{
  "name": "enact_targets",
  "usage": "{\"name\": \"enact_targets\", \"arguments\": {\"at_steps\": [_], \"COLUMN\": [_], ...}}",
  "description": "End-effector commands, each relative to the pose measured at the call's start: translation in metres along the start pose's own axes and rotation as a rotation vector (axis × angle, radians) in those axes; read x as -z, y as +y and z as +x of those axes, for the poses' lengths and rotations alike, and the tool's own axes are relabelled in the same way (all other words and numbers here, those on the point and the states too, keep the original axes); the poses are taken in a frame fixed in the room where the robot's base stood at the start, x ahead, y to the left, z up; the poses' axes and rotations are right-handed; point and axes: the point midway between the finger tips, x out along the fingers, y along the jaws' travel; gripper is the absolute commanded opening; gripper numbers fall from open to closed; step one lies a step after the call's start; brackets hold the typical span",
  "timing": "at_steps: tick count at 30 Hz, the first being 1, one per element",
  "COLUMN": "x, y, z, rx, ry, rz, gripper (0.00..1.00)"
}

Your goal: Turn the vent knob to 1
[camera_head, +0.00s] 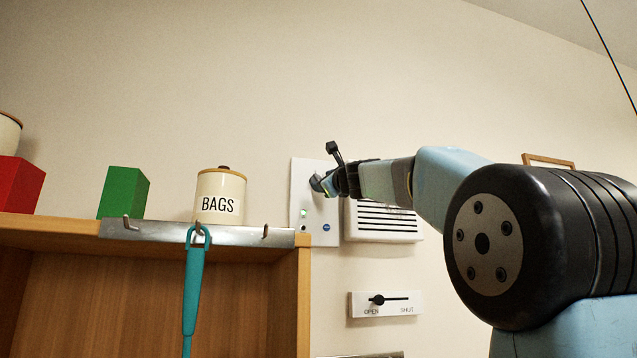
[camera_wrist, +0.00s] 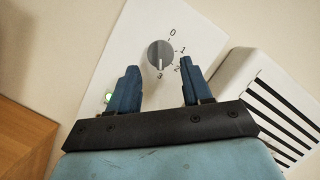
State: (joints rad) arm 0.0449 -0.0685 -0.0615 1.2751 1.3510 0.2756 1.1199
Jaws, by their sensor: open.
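The vent knob (camera_wrist: 160,55) is a round grey dial on a white wall panel (camera_wrist: 112,72). Its scale reads 0, 1, 2, 3, and its white pointer line points down at the 3. My gripper (camera_wrist: 160,63) is open, facing the panel, with one blue finger low on each side of the knob. I see no clear contact, and the depth gap is hard to tell. In the head view my gripper (camera_head: 325,184) is at the white panel (camera_head: 302,180) and hides the knob.
A slatted vent (camera_head: 385,221) is right of the panel, above an OPEN/SHUT slider (camera_head: 385,303) set near OPEN. The wooden shelf (camera_head: 265,240) at left holds a BAGS canister (camera_head: 220,190) and a green block (camera_head: 124,193). A teal utensil (camera_head: 193,295) hangs from its hook rail.

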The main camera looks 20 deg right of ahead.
Motion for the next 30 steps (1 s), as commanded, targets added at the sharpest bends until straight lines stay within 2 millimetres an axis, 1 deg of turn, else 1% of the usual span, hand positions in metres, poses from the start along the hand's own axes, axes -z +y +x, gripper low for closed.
{"name": "enact_targets", "arguments": {"at_steps": [1,3,9,13,21,23,30], "x": [0.001,0.001,0.001,0.000,0.000,0.000,0.000], "y": [0.000,0.000,0.000,0.000,0.000,0.000,0.000], "z": [0.008,0.015,0.031,0.034,0.035,0.035,0.035], "rx": [0.000,0.000,0.000,0.000,0.000,0.000,0.000], "ry": [0.000,0.000,0.001,0.000,0.000,0.000,0.000], "rz": [0.000,-0.001,-0.001,0.000,-0.001,-0.001,0.000], "gripper": [0.49,0.49,0.49,0.49,0.49,0.44,0.21]}}
